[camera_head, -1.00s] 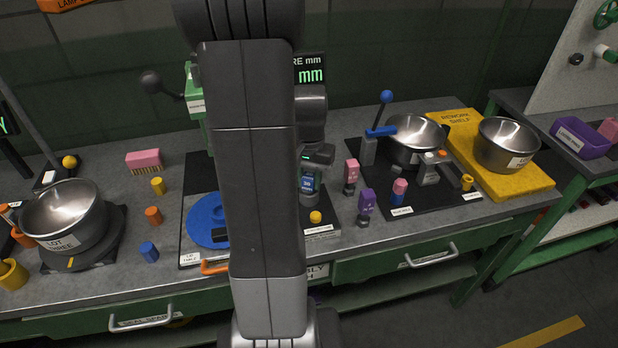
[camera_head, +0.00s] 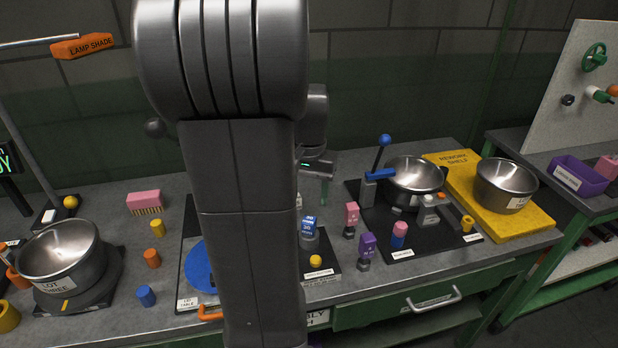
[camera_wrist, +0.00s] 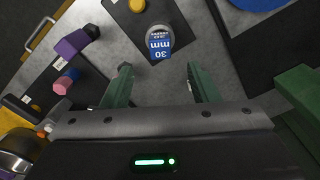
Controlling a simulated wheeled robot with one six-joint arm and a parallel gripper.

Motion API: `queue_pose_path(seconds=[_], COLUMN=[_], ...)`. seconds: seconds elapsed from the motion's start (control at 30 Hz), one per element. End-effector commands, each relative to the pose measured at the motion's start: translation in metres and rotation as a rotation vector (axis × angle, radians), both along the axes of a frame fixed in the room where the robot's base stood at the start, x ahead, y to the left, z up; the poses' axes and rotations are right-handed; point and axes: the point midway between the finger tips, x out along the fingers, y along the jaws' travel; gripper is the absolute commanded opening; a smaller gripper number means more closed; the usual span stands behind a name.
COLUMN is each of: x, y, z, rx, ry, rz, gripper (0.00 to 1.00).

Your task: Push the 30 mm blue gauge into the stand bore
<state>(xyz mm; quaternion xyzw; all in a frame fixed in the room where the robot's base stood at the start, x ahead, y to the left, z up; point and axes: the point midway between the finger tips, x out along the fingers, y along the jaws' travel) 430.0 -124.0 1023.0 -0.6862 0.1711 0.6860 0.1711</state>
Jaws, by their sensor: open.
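The blue gauge (camera_head: 309,222), marked 30 mm, stands upright on top of the grey cylindrical stand (camera_head: 309,240) on a small dark plate. In the wrist view the gauge (camera_wrist: 160,46) shows its blue label just beyond my fingertips, with the round stand rim (camera_wrist: 160,32) around its far end. How deep it sits in the bore I cannot tell. My gripper (camera_wrist: 158,70) is open and empty, its two green fingers spread apart, with the gauge beyond and between them. In the head view my gripper (camera_head: 324,200) is raised behind the stand, partly hidden by my arm.
A pink gauge (camera_head: 351,214) and a purple gauge (camera_head: 367,246) stand close to the right. A yellow knob (camera_head: 315,260) is in front of the stand. A pot (camera_head: 413,180) sits farther right. My arm hides the bench's middle, including part of the blue disc (camera_head: 200,268).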

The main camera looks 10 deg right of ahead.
Motion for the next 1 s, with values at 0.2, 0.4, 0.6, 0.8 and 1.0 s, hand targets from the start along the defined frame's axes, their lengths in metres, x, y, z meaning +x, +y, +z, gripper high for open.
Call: queue_pose_path(seconds=[0.2,0.4,0.6,0.8,1.0], x=[0.0,0.0,0.0,0.0,-0.001], y=[0.0,0.0,0.0,0.0,0.0], z=[0.033,0.04,0.04,0.033,0.004], rx=[0.0,0.0,0.0,0.0,0.001], ry=[-0.001,0.0,0.0,0.002,0.005], rz=[0.0,0.0,0.0,0.0,0.0], gripper=[0.54,0.54,0.54,0.54,0.54])
